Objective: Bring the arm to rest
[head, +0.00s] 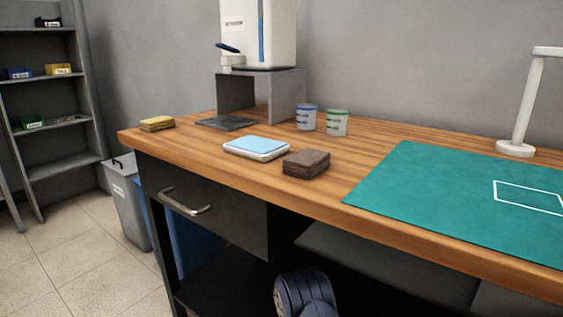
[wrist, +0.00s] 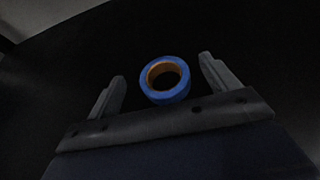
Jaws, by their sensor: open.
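My gripper (wrist: 162,68) shows in the wrist view with its two grey fingers spread apart. A blue ring with an orange-brown inner wall (wrist: 168,96), like a roll of tape, lies between and beyond the fingers. I see a gap on both sides of it, and neither finger touches it. The surface under the ring is too dark to make out. In the head view a dark rounded part of my arm shows at the bottom middle, below the bench edge; my gripper itself is not visible there.
The wooden workbench (head: 375,147) carries a blue-topped scale (head: 256,147), a brown block (head: 306,163), two tubs, a yellow sponge (head: 157,124), a green mat (head: 440,195) and a white lamp (head: 527,110). The drawer (head: 205,205) below looks shut. A grey bin (head: 125,200) stands left.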

